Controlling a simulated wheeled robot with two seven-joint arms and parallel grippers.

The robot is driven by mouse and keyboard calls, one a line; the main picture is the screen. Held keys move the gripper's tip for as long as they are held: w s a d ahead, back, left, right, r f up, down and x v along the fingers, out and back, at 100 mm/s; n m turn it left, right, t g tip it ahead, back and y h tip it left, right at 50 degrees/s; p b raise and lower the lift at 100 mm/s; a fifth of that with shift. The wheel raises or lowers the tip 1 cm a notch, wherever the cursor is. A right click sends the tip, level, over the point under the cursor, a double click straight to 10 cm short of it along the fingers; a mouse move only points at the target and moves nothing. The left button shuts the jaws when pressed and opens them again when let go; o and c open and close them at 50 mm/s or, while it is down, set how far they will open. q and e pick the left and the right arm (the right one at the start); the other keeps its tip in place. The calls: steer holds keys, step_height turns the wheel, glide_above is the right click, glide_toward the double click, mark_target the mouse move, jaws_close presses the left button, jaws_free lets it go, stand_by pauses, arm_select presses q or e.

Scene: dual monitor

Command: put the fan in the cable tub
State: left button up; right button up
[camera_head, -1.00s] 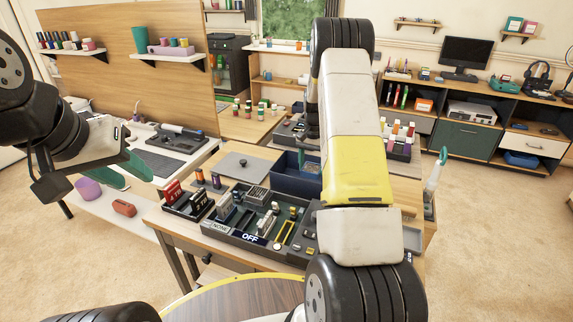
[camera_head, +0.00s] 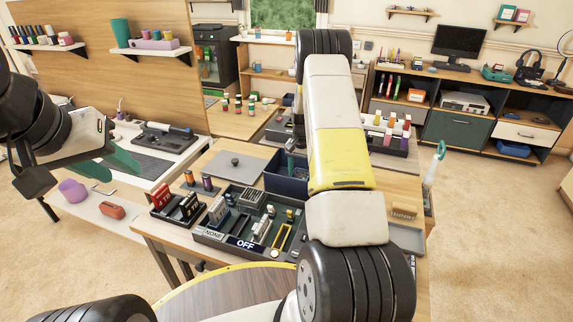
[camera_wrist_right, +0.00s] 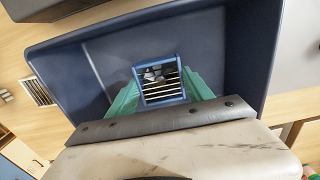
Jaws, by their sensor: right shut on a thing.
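The fan (camera_wrist_right: 160,84) is a small blue square frame with pale slats. My right gripper (camera_wrist_right: 162,92) has green fingers on both sides of it and is shut on it. The cable tub (camera_wrist_right: 95,58) is a dark blue open box; in the right wrist view the fan shows within its walls, but whether it touches the floor I cannot tell. In the head view the tub (camera_head: 287,186) stands on the table, partly behind my right arm, and the fan cannot be made out. My left gripper (camera_head: 122,163), with green fingers, is far left, away from the tub; its opening is unclear.
A dark parts tray (camera_head: 205,236) marked OFF lies in front of the tub. Red-labelled blocks (camera_head: 178,206) stand left of it. A grey plate (camera_head: 236,165) lies left of the tub. A bottle rack (camera_head: 395,140) stands at the back right.

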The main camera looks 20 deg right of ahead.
steer(key=shift+f, duration=1.1)
steer(key=o, duration=1.4)
steer(key=shift+f, duration=0.15)
